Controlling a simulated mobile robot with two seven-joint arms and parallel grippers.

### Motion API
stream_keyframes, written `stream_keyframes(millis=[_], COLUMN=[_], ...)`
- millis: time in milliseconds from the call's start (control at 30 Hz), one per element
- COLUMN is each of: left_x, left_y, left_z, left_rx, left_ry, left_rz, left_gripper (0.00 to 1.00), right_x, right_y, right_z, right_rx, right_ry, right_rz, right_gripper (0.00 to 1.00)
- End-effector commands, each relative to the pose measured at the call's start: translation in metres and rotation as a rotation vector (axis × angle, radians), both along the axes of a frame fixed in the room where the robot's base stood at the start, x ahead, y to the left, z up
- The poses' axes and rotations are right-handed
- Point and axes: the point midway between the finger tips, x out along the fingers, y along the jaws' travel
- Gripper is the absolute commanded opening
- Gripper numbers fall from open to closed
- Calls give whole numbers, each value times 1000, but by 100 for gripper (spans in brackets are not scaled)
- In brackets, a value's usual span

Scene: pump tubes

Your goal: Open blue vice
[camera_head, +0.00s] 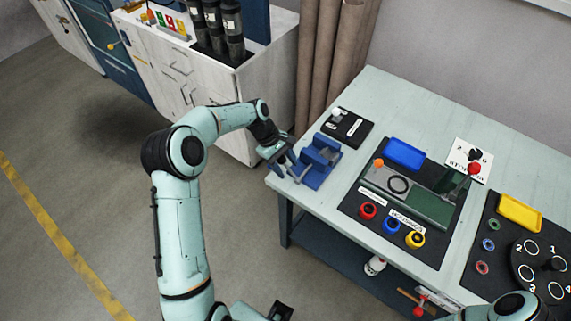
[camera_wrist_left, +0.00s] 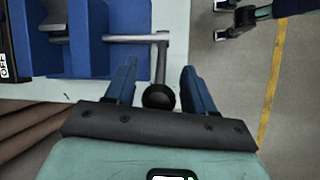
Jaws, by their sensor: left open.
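The blue vice (camera_head: 318,162) is at the table's left corner. In the left wrist view the vice (camera_wrist_left: 87,45) is at the upper left, with a grey lever handle (camera_wrist_left: 163,60) ending in a black ball knob (camera_wrist_left: 158,96). My left gripper (camera_head: 284,170) is open at the handle side of the vice. In the left wrist view the fingers of my left gripper (camera_wrist_left: 159,68) lie on either side of the handle and knob, with gaps visible. Another dark gripper-like part of mine (camera_wrist_left: 238,20) shows at the wrist view's top right; its jaw state is unclear.
A black plate (camera_head: 353,132) with a white-and-grey fixture is behind the vice. To the right are a blue tray (camera_head: 405,153), a dark work mat (camera_head: 427,250) with coloured rings, and a yellow tray (camera_head: 520,213). Open floor lies left of the table (camera_head: 385,95).

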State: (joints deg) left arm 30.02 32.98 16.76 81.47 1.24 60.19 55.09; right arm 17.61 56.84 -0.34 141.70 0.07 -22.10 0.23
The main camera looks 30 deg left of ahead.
Motion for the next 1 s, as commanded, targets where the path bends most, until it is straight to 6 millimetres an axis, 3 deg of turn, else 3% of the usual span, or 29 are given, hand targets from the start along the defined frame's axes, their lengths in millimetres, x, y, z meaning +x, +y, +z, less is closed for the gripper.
stream_keyframes(millis=[167, 600, 800, 1000], left_x=[1, -2, -3, -4], left_y=[11, 53, 61, 62], left_z=[22, 103, 116, 117], left_rx=[4, 1, 1, 1], left_ry=[-5, -4, -1, -1], left_rz=[3, 1, 1, 1], left_gripper=[54, 54, 54, 54], right_x=[1, 10, 12, 12], right_y=[0, 0, 0, 0], right_z=[2, 17, 19, 19], right_rx=[1, 0, 0, 0], right_ry=[-1, -12, -14, -13], right_rz=[0, 0, 0, 0], right_gripper=[43, 43, 43, 43])
